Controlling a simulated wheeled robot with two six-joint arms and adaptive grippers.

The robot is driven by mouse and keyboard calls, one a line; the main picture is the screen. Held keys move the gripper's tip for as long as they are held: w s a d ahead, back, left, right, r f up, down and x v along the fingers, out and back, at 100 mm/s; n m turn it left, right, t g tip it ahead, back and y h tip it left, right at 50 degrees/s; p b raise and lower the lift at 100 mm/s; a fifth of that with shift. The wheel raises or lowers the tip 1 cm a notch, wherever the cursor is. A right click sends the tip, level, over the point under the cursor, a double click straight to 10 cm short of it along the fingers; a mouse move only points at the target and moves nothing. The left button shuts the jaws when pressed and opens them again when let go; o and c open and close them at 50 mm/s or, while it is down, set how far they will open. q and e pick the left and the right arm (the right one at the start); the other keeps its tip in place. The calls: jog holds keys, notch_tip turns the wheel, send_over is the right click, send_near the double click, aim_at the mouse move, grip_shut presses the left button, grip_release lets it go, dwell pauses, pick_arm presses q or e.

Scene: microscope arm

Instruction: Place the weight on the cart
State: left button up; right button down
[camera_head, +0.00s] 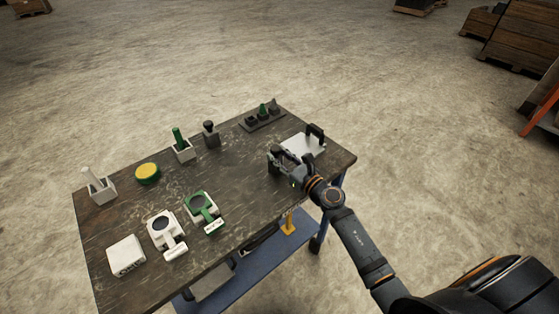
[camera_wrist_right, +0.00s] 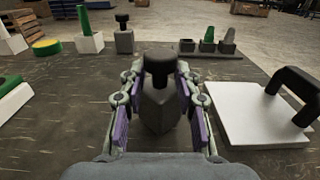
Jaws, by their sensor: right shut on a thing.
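The weight is a dark grey faceted block with a black knob on top (camera_wrist_right: 157,100), upright in the right wrist view. My right gripper (camera_head: 284,160) is shut on it, with its purple-padded fingers on either side of the block. In the head view the gripper mostly hides this weight. The cart, a flat white platform with a black handle (camera_head: 301,147), lies just beyond the gripper. In the right wrist view the cart (camera_wrist_right: 245,122) is to the right of the weight, apart from it, and its top is bare. I cannot tell whether the weight touches the table. My left gripper is not in view.
A similar dark knobbed block (camera_head: 210,138) stands on the dark table (camera_head: 240,170). A dark tray with small pieces (camera_head: 262,122) is at the far edge. A green-handled block (camera_head: 183,152), yellow disc (camera_head: 148,173) and several white and green devices (camera_head: 203,213) occupy the left side.

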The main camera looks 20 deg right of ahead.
jog(key=shift+r, duration=0.25)
jog(key=shift+f, duration=0.1)
jog(key=c, duration=1.3)
grip_release()
jog(key=shift+s+f, duration=0.1)
jog(key=shift+f, duration=0.05)
jog(key=o, duration=0.3)
jog(key=shift+o, duration=0.2)
